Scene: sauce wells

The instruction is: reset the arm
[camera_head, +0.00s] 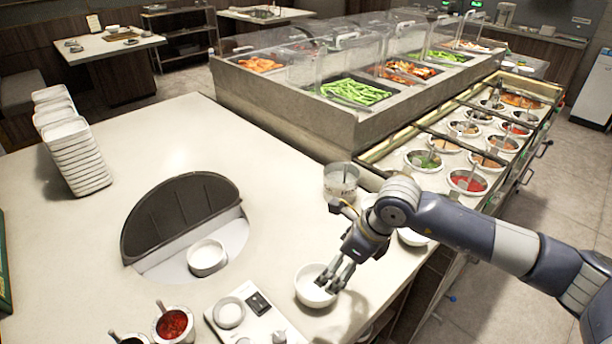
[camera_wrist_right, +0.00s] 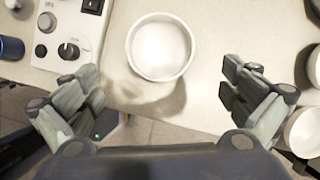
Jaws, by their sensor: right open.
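My right arm comes in from the right in the head view. Its gripper (camera_head: 334,278) is over the front part of the counter, by a white bowl (camera_head: 314,287). In the right wrist view the gripper (camera_wrist_right: 165,100) has its two fingers wide apart with nothing between them. The white bowl (camera_wrist_right: 160,47) lies just beyond the fingertips, upright and apart from them in that view. The bowl looks empty. My left gripper is in neither view.
A control panel (camera_head: 246,312) and a red sauce pot (camera_head: 174,325) stand left of the bowl. Another white bowl (camera_head: 207,257) sits by a dark half-round lid (camera_head: 178,215). Stacked white dishes (camera_head: 75,150) stand at left. The sauce wells (camera_head: 468,182) line the right side. Bare counter (camera_head: 275,215) lies mid-table.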

